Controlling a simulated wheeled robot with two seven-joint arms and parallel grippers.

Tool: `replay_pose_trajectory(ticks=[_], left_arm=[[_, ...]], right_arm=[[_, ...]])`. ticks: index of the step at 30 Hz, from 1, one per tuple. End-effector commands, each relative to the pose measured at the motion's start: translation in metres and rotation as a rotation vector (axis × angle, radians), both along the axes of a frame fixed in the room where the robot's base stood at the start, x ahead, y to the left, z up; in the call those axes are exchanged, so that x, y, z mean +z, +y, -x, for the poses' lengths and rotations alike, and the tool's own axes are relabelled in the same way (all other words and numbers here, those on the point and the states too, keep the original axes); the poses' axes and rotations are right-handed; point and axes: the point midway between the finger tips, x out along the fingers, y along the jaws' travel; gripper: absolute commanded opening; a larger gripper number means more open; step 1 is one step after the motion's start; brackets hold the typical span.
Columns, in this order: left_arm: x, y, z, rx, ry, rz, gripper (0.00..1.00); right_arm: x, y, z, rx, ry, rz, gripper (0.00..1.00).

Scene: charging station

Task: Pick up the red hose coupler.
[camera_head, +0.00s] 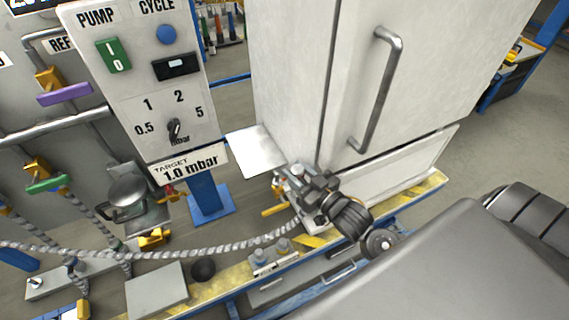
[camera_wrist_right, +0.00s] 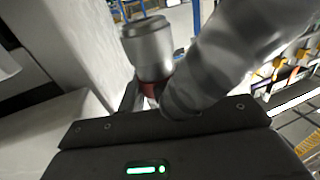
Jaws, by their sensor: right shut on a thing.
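The red hose coupler (camera_wrist_right: 150,88) shows in the right wrist view as a red band below a metal cylinder (camera_wrist_right: 148,45). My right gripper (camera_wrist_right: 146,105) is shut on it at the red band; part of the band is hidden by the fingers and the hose. A thick grey braided hose (camera_wrist_right: 215,60) runs from it to the upper right. In the head view my right gripper (camera_head: 308,185) is in front of the white cabinet's lower left corner, and the hose (camera_head: 215,249) trails left from it. The coupler is too small to make out there. My left gripper is not in view.
A pump panel (camera_head: 150,85) with buttons and a dial stands left of the white cabinet (camera_head: 300,70). Valves with purple (camera_head: 64,93) and green (camera_head: 48,184) handles are at left. A yellow-striped edge (camera_head: 405,200) runs below the cabinet.

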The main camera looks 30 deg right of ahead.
Motion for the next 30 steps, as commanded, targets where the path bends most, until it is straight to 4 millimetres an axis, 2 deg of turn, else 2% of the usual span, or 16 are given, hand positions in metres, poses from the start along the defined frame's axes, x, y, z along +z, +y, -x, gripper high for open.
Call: replay_pose_trajectory(ticks=[1, 6, 15, 25, 30], left_arm=[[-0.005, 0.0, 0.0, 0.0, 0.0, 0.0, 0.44], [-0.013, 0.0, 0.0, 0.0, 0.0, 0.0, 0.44], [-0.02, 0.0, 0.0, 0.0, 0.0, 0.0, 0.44], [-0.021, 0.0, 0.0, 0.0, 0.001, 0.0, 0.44], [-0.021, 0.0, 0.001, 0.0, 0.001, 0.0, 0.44]], right_arm=[[-0.003, -0.002, 0.013, 0.002, 0.003, -0.001, 0.05], [-0.003, -0.009, 0.047, 0.001, 0.003, -0.001, 0.05], [-0.001, -0.017, 0.084, 0.001, -0.001, -0.002, 0.05], [0.001, -0.019, 0.092, -0.002, -0.003, -0.001, 0.05], [0.01, -0.014, 0.075, -0.055, -0.019, 0.003, 0.05]])
